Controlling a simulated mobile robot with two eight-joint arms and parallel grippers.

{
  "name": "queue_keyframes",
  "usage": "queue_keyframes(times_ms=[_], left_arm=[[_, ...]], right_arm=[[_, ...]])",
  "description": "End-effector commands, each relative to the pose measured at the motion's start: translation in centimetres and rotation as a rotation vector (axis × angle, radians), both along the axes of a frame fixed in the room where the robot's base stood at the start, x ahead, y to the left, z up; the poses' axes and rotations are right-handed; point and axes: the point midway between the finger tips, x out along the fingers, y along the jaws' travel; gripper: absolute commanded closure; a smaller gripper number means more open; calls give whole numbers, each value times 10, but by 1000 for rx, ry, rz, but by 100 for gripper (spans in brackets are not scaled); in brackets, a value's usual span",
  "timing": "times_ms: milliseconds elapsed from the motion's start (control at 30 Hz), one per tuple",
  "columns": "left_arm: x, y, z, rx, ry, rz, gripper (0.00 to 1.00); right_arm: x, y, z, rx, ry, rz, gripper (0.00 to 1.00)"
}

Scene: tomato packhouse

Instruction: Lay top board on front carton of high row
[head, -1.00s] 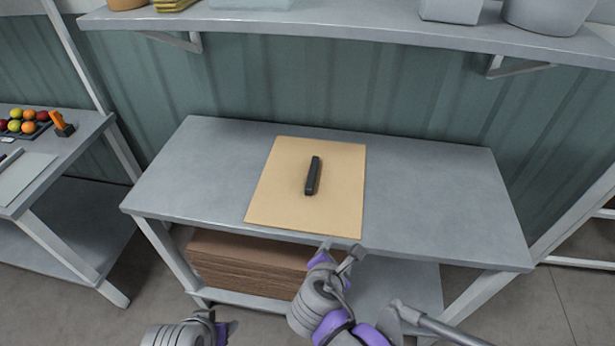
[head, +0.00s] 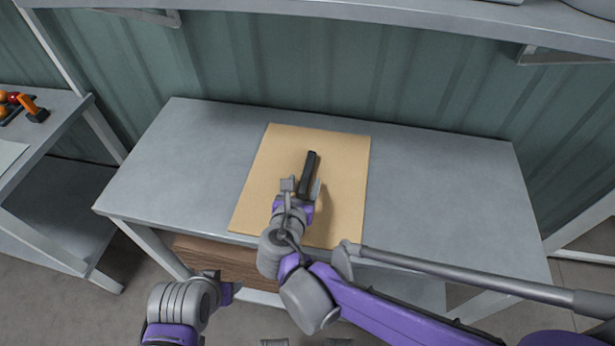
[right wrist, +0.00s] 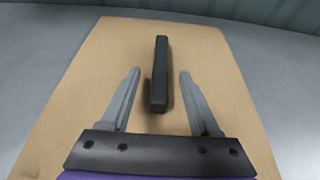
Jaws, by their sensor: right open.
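A flat tan board (head: 340,170) lies on the grey table, with a black bar-shaped handle (head: 311,163) standing up from its middle. The board fills much of the right wrist view (right wrist: 85,75), and the handle (right wrist: 160,70) shows there between and beyond the fingers. My right gripper (head: 303,187) is over the board at the near end of the handle. It is open, one finger on each side of the handle's line, with no contact visible. My left arm shows at the lower left in the head view; its fingers are not clear. No carton row is in view.
The grey table (head: 450,190) is clear left and right of the board. A stack of brown sheets (head: 215,255) lies on its lower shelf. A shelf (head: 400,28) runs above the back.

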Motion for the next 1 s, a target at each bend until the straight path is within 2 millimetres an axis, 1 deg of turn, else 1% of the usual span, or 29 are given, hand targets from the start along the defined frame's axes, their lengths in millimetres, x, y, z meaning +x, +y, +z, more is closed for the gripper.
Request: queue_keyframes(times_ms=[167,400,467,533,700,767,900,967,1000], left_arm=[[0,0,-2,0,1,0,43],[0,0,-8,0,3,0,43],[0,0,-9,0,3,0,43],[0,0,-9,0,3,0,43],[0,0,-9,0,3,0,43],[0,0,-9,0,3,0,43],[0,0,-9,0,3,0,43],[0,0,-9,0,3,0,43],[0,0,-9,0,3,0,43]], right_arm=[[10,-2,-4,1,0,-1,38],[42,-9,-18,1,1,-4,38],[47,-10,-20,1,0,-1,38],[50,-11,-21,1,0,-1,38],[50,-11,-20,1,0,0,38],[50,-11,-20,1,0,0,48],[50,-10,-20,1,0,0,74],[50,-10,-20,1,0,0,84],[50,-10,-20,1,0,0,92]])
